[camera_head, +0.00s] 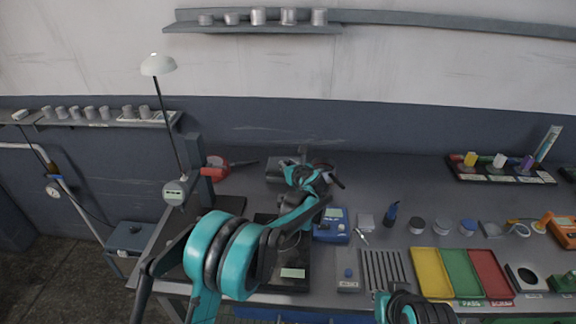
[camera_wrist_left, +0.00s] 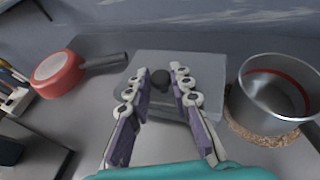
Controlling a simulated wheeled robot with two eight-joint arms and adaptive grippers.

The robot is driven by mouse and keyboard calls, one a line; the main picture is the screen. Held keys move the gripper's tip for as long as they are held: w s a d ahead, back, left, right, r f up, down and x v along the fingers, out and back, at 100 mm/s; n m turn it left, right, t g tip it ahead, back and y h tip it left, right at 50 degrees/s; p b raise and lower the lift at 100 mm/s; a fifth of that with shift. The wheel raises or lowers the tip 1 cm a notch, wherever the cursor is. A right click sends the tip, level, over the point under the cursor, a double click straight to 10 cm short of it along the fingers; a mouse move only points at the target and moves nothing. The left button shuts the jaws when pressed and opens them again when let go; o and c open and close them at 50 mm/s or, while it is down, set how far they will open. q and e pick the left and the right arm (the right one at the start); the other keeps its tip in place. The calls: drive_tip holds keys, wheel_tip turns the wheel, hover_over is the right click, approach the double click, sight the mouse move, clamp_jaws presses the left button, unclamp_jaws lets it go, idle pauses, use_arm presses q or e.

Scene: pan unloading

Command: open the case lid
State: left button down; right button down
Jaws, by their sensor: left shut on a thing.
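In the head view the grey case (camera_head: 277,172) stands towards the back of the bench, partly hidden by my left gripper (camera_head: 318,174) and arm. I cannot tell whether the lid is raised at all. My right gripper is out of view; only part of my right arm shows at the bottom.
A red pan (camera_wrist_left: 58,72) with a dark handle lies left of the case. A steel pot (camera_wrist_left: 270,95) stands on a cork mat (camera_wrist_left: 250,134) close on the right. Yellow, green and red trays (camera_head: 430,272) lie front right. Bare bench (camera_head: 400,175) extends right of the case.

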use_arm(q)
drive_tip(key=w+r+g+p, duration=0.2)
drive_tip(key=p, duration=0.2)
drive_tip(key=w+r+m+g+p, duration=0.1)
drive_tip(key=r+g+p, duration=0.1)
drive_tip(key=p, duration=0.3)
drive_tip(key=shift+w+r+g+h, duration=0.15)
drive_tip(key=shift+w+g+h, duration=0.25)
drive_tip(key=shift+g, duration=0.2)
drive_tip(key=shift+w+r+g+p, duration=0.1)
drive_tip(key=shift+w+g+p, duration=0.55)
drive_tip(key=shift+p, duration=0.7)
drive_tip(key=shift+s, duration=0.1)
drive_tip(key=c, duration=1.4)
unclamp_jaws()
drive_tip(key=shift+o, duration=0.2)
drive_tip(key=v, duration=1.2)
drive_tip(key=shift+c, duration=0.2)
